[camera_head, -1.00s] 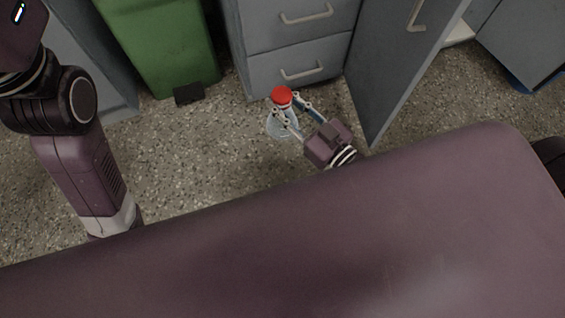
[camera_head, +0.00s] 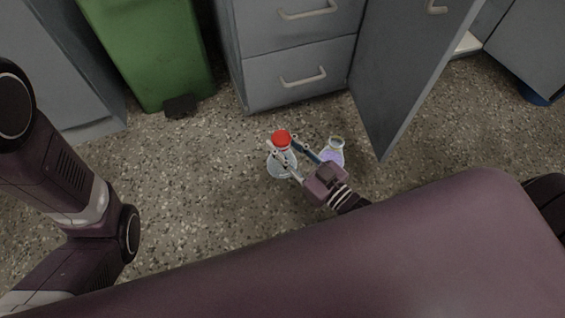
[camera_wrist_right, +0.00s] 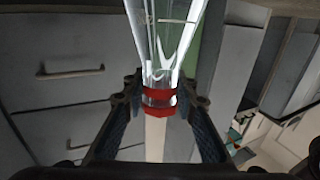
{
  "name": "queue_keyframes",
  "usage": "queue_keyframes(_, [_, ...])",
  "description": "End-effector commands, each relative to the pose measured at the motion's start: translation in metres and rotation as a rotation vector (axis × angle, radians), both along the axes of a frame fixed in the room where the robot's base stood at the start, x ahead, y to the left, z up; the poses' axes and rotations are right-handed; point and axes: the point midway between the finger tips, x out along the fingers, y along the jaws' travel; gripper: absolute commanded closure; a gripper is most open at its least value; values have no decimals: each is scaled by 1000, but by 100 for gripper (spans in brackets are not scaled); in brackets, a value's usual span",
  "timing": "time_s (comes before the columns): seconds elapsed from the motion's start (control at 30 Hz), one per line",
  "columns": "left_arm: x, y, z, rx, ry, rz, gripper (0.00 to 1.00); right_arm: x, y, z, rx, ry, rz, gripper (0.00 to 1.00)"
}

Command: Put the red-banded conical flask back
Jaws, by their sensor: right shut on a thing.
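The red-banded conical flask (camera_head: 281,168) is clear glass with a red top (camera_head: 282,138). My right gripper (camera_head: 284,149) is shut on its neck, in front of the drawers. In the right wrist view the flask's red bands (camera_wrist_right: 160,111) lie between the two fingers (camera_wrist_right: 160,97), and its clear glass body runs up out of the picture. A second flask (camera_head: 333,155), with purple contents and a greenish rim, shows just right of my right gripper. Whether it stands on the floor I cannot tell. My left arm shows at the left, but its gripper is out of view.
A grey drawer unit (camera_head: 300,54) with pale handles stands behind the flask. A grey cabinet door (camera_head: 405,70) hangs open to its right. A green bin (camera_head: 150,50) with a black pedal stands at the back left. The speckled floor (camera_head: 210,190) is clear left of the flask.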

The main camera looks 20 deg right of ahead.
Motion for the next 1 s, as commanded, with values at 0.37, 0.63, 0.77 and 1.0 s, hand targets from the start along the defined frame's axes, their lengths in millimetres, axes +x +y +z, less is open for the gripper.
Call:
queue_keyframes(0.37, [0, 0, -23, 0, 0, 0, 60, 0, 0, -27, 0, -3, 0, 100])
queue_keyframes(0.63, [-1, 0, -51, 0, -2, 0, 60, 1, 1, -61, 1, -4, 1, 100])
queue_keyframes(0.77, [0, 0, -53, 1, 1, 0, 60, 1, 1, -65, 1, -4, 1, 100])
queue_keyframes(1.0, [0, 0, -51, 1, 1, 0, 60, 1, 0, -63, 1, -4, 0, 100])
